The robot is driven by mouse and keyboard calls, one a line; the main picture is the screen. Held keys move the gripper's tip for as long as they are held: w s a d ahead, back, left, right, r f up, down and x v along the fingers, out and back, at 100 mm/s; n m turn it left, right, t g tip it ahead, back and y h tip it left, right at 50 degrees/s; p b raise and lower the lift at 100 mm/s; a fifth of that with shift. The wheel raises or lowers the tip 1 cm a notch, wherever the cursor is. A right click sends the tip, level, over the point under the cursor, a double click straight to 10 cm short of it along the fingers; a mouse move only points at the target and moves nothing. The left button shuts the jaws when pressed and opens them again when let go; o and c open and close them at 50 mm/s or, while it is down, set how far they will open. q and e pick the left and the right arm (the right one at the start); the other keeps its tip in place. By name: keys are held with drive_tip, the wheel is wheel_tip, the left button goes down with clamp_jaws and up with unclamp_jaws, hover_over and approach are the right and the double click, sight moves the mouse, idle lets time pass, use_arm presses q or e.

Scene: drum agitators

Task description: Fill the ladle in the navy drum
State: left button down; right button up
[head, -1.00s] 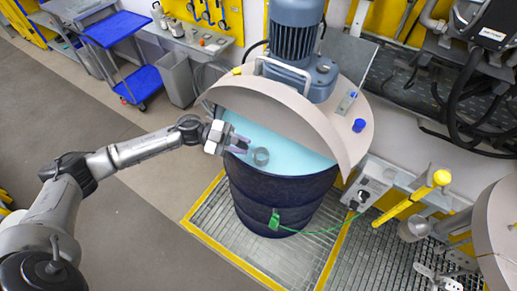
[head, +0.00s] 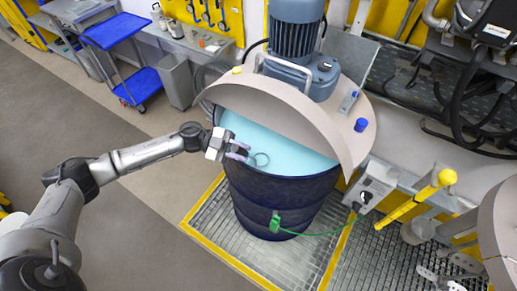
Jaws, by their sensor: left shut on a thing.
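The navy drum (head: 285,195) stands upright on the floor grating, its lid half open, with pale blue liquid (head: 285,146) inside. My left gripper (head: 243,152) is over the drum's left rim, shut on the ladle. The ladle (head: 268,161) shows only as a thin dark ring at the liquid's surface, just right of the fingers. Blue shows inside the ring; the rest of the bowl is hidden, apparently under the liquid. The handle is mostly hidden at the fingers. My right gripper is not in view.
The raised beige lid (head: 290,108) and the blue-grey motor (head: 294,35) stand above and behind the opening. A green clamp (head: 275,222) with a green cable is on the drum's front. A yellow-handled lever (head: 420,200) is at right. Floor at left is clear.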

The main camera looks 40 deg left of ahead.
use_arm(q)
drive_tip(key=shift+f+b, duration=0.3)
drive_tip(key=shift+f, duration=0.25)
drive_tip(key=shift+r, duration=0.1)
drive_tip(key=shift+f, duration=0.35)
idle(0.8)
drive_tip(key=shift+r, duration=0.2)
